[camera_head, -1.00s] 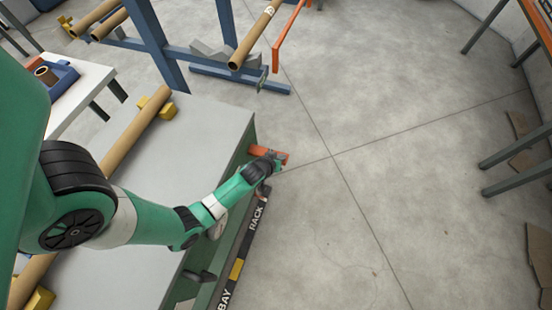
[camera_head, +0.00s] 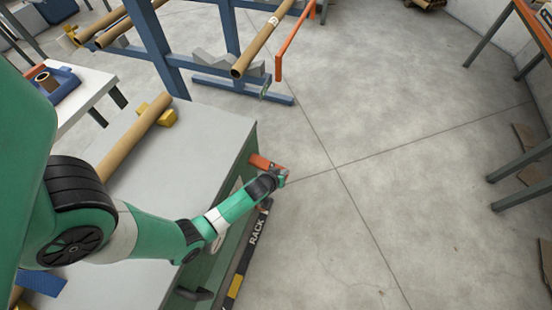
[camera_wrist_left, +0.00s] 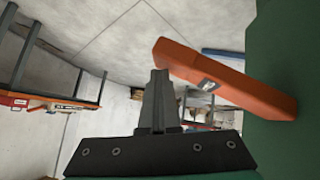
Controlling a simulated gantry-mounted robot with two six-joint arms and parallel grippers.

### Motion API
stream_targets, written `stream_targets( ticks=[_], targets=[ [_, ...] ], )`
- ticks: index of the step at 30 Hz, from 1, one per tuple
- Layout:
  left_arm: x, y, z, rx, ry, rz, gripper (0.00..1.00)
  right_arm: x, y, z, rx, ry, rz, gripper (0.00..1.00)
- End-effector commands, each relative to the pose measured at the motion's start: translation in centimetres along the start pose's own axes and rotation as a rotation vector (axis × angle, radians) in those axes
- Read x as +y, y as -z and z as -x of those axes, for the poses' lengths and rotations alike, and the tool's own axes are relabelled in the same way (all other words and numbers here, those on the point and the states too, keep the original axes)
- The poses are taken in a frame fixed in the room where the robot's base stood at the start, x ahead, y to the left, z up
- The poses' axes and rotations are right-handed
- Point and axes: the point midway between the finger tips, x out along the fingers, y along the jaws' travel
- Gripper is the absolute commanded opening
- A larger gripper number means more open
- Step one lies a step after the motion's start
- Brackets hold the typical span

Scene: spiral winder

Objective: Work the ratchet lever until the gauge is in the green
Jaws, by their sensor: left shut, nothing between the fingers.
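The orange ratchet lever (camera_head: 263,163) sticks out from the green side of the bench in the head view. My left gripper (camera_head: 282,177) is at the lever's outer end. In the left wrist view the lever (camera_wrist_left: 228,82) slants from upper middle to the right. My left fingers (camera_wrist_left: 158,76) are shut together with nothing between them. Their tips are close beside the lever's free end; I cannot tell whether they touch. A pale part on the bench side (camera_head: 219,241) is mostly hidden by my left arm. No gauge reading can be made out. My right gripper is not in view.
The grey bench top (camera_head: 205,135) carries a cardboard tube (camera_head: 135,137) on yellow supports. A blue rack (camera_head: 205,75) with more tubes stands behind. The floor (camera_head: 400,190) right of the bench is clear. Tables stand at the far right.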

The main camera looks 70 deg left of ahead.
Motion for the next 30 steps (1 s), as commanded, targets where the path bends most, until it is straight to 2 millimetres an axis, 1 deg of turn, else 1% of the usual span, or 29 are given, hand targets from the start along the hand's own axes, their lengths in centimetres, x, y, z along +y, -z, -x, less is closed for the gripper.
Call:
stream_targets(
  ticks=[1,5,8,11,15,17,21,24,27,30],
  targets=[
    [-0.5,-1.1,-0.2,-0.023,0.010,0.002,0.00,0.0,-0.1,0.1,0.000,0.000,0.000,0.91],
    [-0.5,-1.1,-0.2,-0.024,0.011,0.002,0.00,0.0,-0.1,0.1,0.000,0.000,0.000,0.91],
    [-0.3,-0.8,0.2,-0.024,0.011,0.001,0.00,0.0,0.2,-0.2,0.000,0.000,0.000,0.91],
    [0.3,0.2,1.1,-0.020,0.010,0.001,0.00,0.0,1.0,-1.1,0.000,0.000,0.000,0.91],
    [1.6,2.6,3.1,-0.010,0.007,0.001,0.00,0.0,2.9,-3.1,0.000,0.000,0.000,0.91],
    [2.2,2.3,4.3,-0.011,0.004,-0.001,0.00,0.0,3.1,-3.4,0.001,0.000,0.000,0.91],
    [3.5,2.0,7.5,-0.008,0.003,-0.002,0.00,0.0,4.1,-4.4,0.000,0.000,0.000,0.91],
    [4.3,1.9,9.4,-0.007,0.003,-0.002,0.00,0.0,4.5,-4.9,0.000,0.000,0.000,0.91],
    [4.9,1.8,10.7,-0.005,0.003,-0.002,0.00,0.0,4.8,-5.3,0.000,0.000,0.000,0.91],
    [5.2,1.7,11.5,-0.003,0.004,0.000,0.00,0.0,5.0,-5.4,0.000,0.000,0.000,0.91]
  ],
)
